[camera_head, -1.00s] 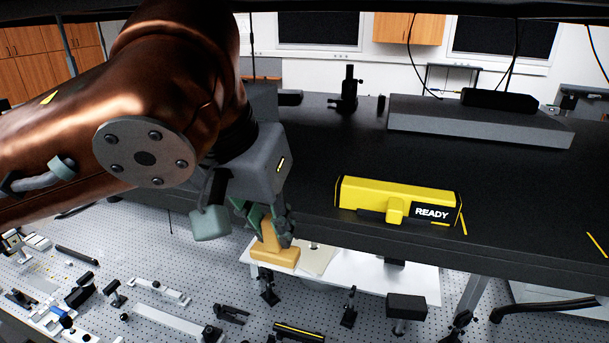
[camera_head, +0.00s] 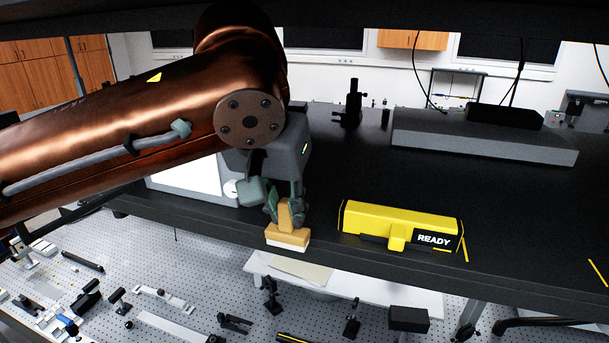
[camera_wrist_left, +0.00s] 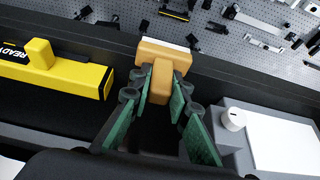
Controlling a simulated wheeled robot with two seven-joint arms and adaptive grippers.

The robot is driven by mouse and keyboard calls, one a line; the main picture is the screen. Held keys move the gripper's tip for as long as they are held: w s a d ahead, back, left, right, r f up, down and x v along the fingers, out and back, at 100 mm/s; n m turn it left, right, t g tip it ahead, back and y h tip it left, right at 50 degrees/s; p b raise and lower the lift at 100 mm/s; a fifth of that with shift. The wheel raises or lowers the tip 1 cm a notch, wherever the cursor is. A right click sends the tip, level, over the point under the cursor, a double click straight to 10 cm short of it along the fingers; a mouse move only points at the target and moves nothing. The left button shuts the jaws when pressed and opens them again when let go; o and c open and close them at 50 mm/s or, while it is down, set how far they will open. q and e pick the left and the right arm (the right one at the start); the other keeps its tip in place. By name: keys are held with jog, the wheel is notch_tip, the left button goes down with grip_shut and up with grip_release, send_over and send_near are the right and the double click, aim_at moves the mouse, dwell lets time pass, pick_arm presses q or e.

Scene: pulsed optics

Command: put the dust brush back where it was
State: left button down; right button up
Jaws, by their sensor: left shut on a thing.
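The dust brush (camera_head: 288,236) has a tan wooden body with a pale strip along its lower edge. My left gripper (camera_head: 286,212) is shut on its upright handle and holds it near the front edge of the dark shelf, left of the yellow READY box. In the left wrist view the brush (camera_wrist_left: 165,55) sits between the green finger pads of the gripper (camera_wrist_left: 160,85), with its wide end pointing away. Whether the brush touches the shelf cannot be told. My right gripper is not in view.
The yellow READY box (camera_head: 385,221) stands on the dark shelf (camera_head: 350,160) to the right. A grey device with a white panel (camera_head: 190,175) and a knob is on the left. A perforated optics table with several mounts (camera_head: 150,275) lies below.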

pick_arm(q)
jog(key=w, duration=0.1)
jog(key=w+d+p, duration=0.1)
jog(key=w, duration=0.1)
jog(key=shift+d+r, duration=0.1)
jog(key=shift+r, duration=0.1)
jog(key=shift+w+d+f, duration=0.15)
jog(key=shift+w, duration=0.45)
jog(key=w+p, duration=0.1)
jog(key=w, duration=0.1)
jog(key=w+d+p, duration=0.1)
jog(key=w, duration=0.1)
jog(key=shift+d+p, duration=0.15)
jog(key=shift+p, duration=0.15)
jog(key=shift+w+p, duration=0.2)
jog(key=shift+p, duration=0.1)
jog(key=shift+d+f, duration=0.1)
jog(key=shift+d, duration=0.05)
jog(key=shift+s+a, duration=0.2)
jog(key=shift+a, duration=0.05)
jog(key=c, duration=2.2)
grip_release()
jog(key=shift+f, duration=0.1)
jog(key=o, duration=0.4)
jog(key=shift+w+d, duration=0.15)
